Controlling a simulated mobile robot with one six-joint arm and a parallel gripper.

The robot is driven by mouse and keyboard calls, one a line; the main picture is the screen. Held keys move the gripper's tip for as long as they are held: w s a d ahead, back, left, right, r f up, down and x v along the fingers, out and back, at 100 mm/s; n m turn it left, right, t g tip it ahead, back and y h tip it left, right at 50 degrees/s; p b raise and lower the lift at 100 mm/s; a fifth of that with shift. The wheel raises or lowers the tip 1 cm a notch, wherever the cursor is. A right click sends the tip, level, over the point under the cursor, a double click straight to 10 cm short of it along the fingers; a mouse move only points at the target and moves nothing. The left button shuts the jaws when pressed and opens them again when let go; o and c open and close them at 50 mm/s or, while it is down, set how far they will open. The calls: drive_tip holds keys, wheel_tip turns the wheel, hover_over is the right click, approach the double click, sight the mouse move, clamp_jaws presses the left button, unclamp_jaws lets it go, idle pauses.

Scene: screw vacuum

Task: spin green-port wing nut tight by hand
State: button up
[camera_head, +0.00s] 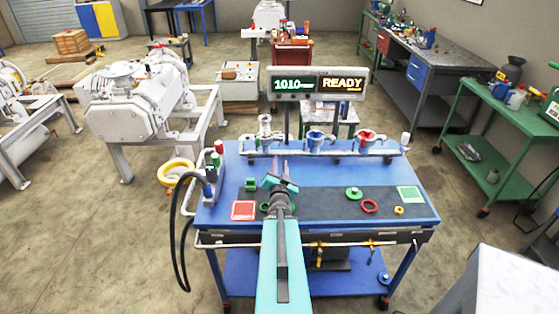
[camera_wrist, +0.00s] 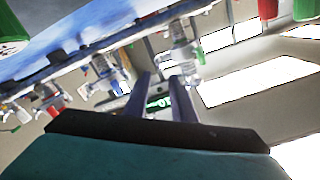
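The leftmost port (camera_head: 265,128) on the rail at the bench's back is clear and pale. In the wrist view this port (camera_wrist: 181,52) appears upside down, with a small green part (camera_wrist: 200,55) at its side; I cannot tell whether that is the wing nut or how tight it is. My gripper (camera_head: 279,166) is over the bench, in front of and below this port. In the wrist view its two dark fingers (camera_wrist: 161,90) stand apart with nothing visible between them, short of the port and not visibly touching it.
Blue (camera_head: 315,138) and red (camera_head: 367,137) ports stand farther right on the rail. A display (camera_head: 318,84) reading READY stands behind. A green round piece (camera_head: 353,193), a red ring (camera_head: 370,206) and a yellow ring (camera_head: 398,210) lie on the dark mat (camera_head: 325,203). Red and green-topped items stand left.

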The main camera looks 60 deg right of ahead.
drive_tip(key=p+v, duration=0.2)
drive_tip(key=shift+s+p, duration=0.15)
drive_tip(key=shift+p, duration=0.15)
idle(0.4)
drive_tip(key=shift+r, duration=0.1)
